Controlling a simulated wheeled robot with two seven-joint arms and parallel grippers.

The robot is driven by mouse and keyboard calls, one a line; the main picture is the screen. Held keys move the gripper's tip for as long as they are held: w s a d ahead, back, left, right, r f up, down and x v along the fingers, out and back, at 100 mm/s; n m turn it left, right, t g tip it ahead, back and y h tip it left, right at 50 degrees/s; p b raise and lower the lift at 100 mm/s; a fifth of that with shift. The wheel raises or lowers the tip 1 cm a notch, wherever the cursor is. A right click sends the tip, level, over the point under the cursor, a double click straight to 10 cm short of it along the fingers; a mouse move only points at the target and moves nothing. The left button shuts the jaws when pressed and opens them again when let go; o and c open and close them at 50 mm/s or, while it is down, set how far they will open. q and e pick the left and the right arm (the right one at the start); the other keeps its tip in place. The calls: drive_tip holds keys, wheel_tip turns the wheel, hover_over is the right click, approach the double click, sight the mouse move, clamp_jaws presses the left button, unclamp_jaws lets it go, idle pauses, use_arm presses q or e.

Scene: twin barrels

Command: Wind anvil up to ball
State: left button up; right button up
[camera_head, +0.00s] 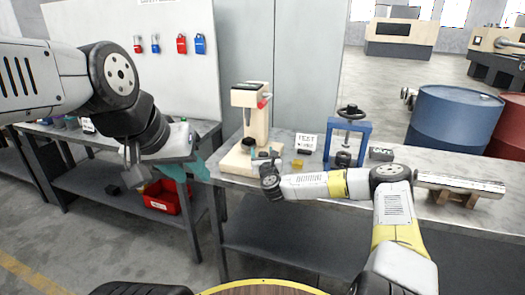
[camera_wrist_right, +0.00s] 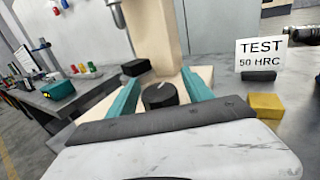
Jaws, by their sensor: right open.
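The beige hardness tester (camera_head: 255,108) stands on the bench and also fills the upper middle of the right wrist view (camera_wrist_right: 165,35). A metal spindle (camera_wrist_right: 117,14) hangs from its head; I cannot make out the ball at its tip. A dark round knob with a pale mark (camera_wrist_right: 161,96) sits low at the tester. My right gripper (camera_wrist_right: 161,78) is open, its teal fingers on either side of this knob; I cannot tell whether they touch it. My left gripper (camera_head: 190,168), with teal fingers, is left of the tester, away from it; its opening is unclear.
A black block (camera_wrist_right: 136,67) lies on the tester's base. A yellow block (camera_wrist_right: 266,106) and the TEST 50 HRC sign (camera_wrist_right: 262,53) are to the right. A blue press (camera_head: 348,140) stands further right on the bench. A red bin (camera_head: 160,197) is on a lower shelf.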

clamp_jaws()
drive_tip(key=shift+n+y, duration=0.3)
drive_tip(key=shift+y, duration=0.2)
